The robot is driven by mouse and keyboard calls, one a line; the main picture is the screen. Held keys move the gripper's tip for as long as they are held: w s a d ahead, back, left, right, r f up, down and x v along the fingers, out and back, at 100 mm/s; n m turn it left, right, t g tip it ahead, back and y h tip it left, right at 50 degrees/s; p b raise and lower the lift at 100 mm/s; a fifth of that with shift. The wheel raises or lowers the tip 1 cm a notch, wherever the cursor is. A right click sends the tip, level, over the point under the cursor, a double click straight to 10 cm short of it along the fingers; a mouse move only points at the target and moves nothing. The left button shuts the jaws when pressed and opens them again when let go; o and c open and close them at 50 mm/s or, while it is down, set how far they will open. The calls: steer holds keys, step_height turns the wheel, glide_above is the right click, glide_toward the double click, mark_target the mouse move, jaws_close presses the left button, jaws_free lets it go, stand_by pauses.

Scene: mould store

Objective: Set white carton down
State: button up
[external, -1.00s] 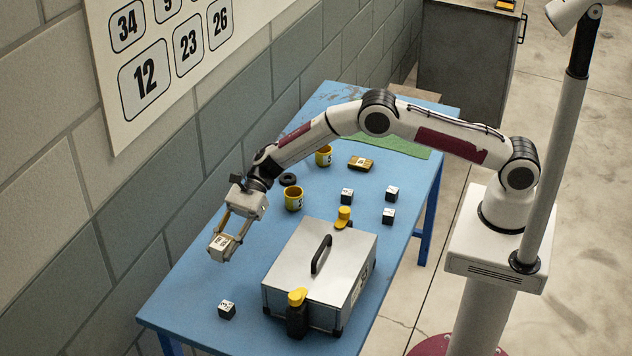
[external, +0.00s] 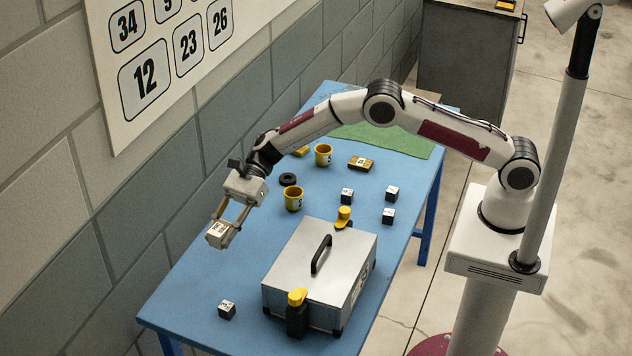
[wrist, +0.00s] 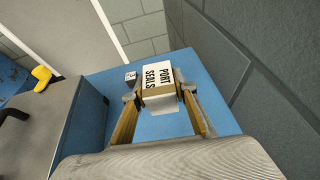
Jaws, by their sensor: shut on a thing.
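The white carton (external: 218,233) is a small box with a tan side, held between the fingertips of my gripper (external: 231,221) over the left side of the blue table (external: 190,300). In the wrist view the carton (wrist: 158,80) shows the black words "PORT SEALS", and both fingers of my gripper (wrist: 160,95) press on its sides. The carton appears to be above the table top, though the exact height is hard to tell.
A grey metal case (external: 325,262) with a black handle stands right of the carton. A small black-and-white cube (external: 227,310) sits near the front edge. The block wall (external: 130,240) is close on the left.

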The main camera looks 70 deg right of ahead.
stand_by(0.5)
